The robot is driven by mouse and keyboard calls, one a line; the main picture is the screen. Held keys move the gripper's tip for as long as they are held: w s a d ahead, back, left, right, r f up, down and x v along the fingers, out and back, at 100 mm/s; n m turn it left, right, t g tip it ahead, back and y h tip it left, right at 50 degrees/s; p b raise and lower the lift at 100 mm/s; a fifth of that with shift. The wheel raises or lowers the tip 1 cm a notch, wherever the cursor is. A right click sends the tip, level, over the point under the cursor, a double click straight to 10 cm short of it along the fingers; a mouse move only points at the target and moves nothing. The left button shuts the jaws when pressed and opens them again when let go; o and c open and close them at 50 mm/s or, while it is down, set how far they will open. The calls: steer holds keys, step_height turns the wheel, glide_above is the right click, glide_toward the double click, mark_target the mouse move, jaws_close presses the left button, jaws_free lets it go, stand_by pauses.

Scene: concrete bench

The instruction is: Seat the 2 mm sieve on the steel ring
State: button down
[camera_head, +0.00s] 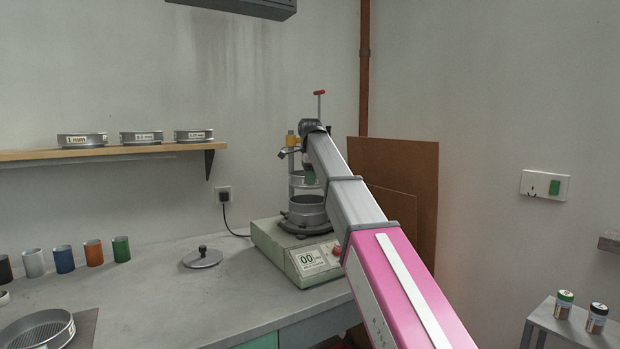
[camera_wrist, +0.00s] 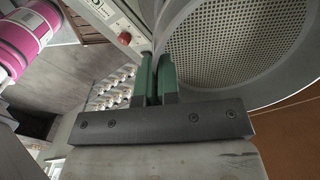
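A round metal sieve (camera_wrist: 235,45) with a perforated floor fills the upper right of the wrist view. The green fingers of my gripper (camera_wrist: 156,78) close on its wall, one on each side. In the head view the held sieve (camera_head: 298,181) is between the shaker's rods, and my gripper (camera_head: 311,176) is at its near side. It is above the grey steel ring (camera_head: 308,212) on the shaker (camera_head: 272,250), with a gap between them. No size label shows on the held sieve. My arm hides part of the stack's right side.
Another sieve (camera_head: 42,330) lies at the bench's front left. A lid (camera_head: 202,258) with a black knob lies left of the shaker. Several coloured cups (camera_head: 93,252) stand at the left. The shelf (camera_head: 30,155) holds three labelled sieves. A brown board (camera_head: 415,175) leans behind my arm.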

mark_target(310, 187)
steer(key=shift+f, duration=2.45)
steer(key=shift+f, duration=0.55)
steer(key=c, duration=1.3)
jaws_free()
steer(key=shift+o, duration=0.2)
